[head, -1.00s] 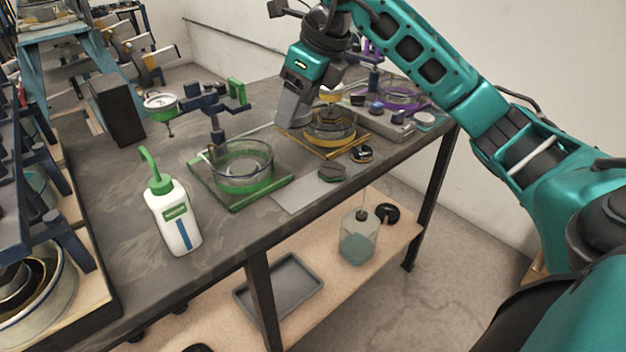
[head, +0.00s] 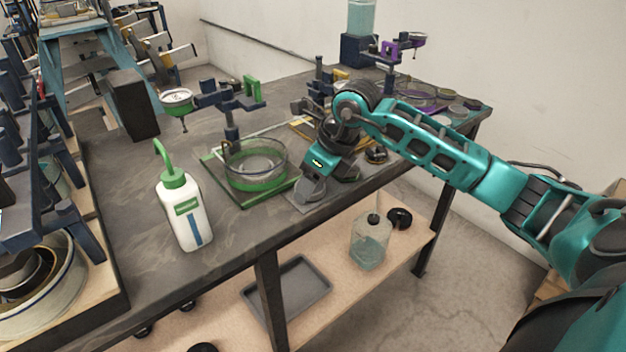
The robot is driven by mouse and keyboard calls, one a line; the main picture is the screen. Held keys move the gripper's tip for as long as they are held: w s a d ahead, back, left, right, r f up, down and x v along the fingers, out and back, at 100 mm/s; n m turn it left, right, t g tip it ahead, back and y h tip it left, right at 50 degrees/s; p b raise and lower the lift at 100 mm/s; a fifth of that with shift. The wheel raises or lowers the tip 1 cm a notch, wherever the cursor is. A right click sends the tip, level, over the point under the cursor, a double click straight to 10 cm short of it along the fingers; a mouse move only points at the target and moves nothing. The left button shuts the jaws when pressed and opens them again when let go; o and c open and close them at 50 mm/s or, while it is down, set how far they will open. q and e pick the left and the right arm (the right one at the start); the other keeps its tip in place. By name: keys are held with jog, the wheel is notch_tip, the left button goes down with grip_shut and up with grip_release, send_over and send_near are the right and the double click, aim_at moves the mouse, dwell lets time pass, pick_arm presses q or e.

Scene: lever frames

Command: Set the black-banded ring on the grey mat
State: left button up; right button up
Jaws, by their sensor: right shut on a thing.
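My right gripper (head: 311,190) is low over the front edge of the table, at the grey mat (head: 306,208). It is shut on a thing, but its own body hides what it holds. I cannot make out the black-banded ring for certain. A small round black piece (head: 376,155) lies on the table to the right of the gripper. The arm and gripper cover most of the mat, and I cannot tell whether the held thing touches it. My left gripper is not in view.
A glass dish (head: 255,165) on a green-edged board stands just left of the gripper. A white wash bottle (head: 184,210) stands further left. Behind the arm is a yellow-edged board (head: 304,127). A lower shelf holds a grey tray (head: 287,290) and a glass bottle (head: 370,243).

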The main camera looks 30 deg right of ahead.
jog(key=o, duration=1.2)
jog(key=shift+f, duration=0.1)
jog(key=shift+r, duration=0.3)
jog(key=v, duration=1.1)
jog(key=shift+s+d+r, duration=0.1)
jog(key=shift+s+r, duration=0.15)
jog(key=shift+r, duration=0.05)
